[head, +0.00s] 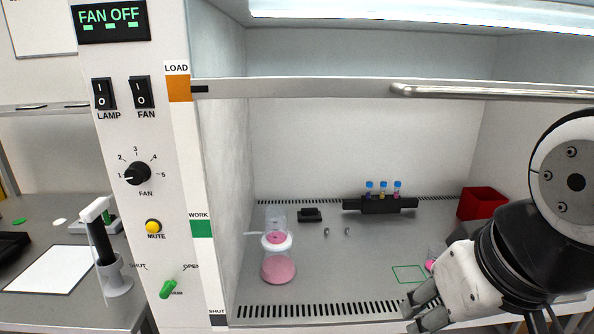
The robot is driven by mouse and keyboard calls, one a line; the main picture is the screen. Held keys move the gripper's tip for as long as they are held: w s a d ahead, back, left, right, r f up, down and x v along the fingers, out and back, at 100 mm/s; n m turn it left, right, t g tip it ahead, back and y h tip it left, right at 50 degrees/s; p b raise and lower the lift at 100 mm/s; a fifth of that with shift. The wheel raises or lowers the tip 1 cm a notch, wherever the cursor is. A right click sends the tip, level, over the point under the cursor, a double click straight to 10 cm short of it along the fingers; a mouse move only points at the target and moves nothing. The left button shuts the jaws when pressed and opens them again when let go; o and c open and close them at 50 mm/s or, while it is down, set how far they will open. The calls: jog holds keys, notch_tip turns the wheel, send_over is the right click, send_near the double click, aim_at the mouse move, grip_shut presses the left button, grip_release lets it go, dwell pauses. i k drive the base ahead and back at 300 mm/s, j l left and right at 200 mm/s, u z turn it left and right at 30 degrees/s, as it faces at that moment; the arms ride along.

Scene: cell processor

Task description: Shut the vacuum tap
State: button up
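The vacuum tap (168,289) is a small green lever low on the white front panel, at the left in the head view. Its lever slants up to the right, toward the OPEN label (191,267). The SHUT label (138,266) is at its upper left. The lettering under the lever is partly covered by it. My gripper (411,317) is at the lower right, by the cabinet's front edge, far to the right of the tap. Its two fingers point left and look apart, with nothing seen between them.
The raised sash bar (300,88) spans the cabinet opening. Inside stand a flask with pink liquid (278,268), a dark rack (380,205) with blue-capped tubes and a red bin (482,203). A pipette on a stand (103,245) is left of the panel. The space before the tap looks clear.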

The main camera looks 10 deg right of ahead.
aim_at(168, 287)
jog(key=k+l+u, duration=0.1)
jog(key=u, duration=0.25)
jog(key=k+l+u, duration=0.1)
jog(key=u, duration=0.25)
jog(key=k+l+u, duration=0.1)
jog(key=u, duration=0.25)
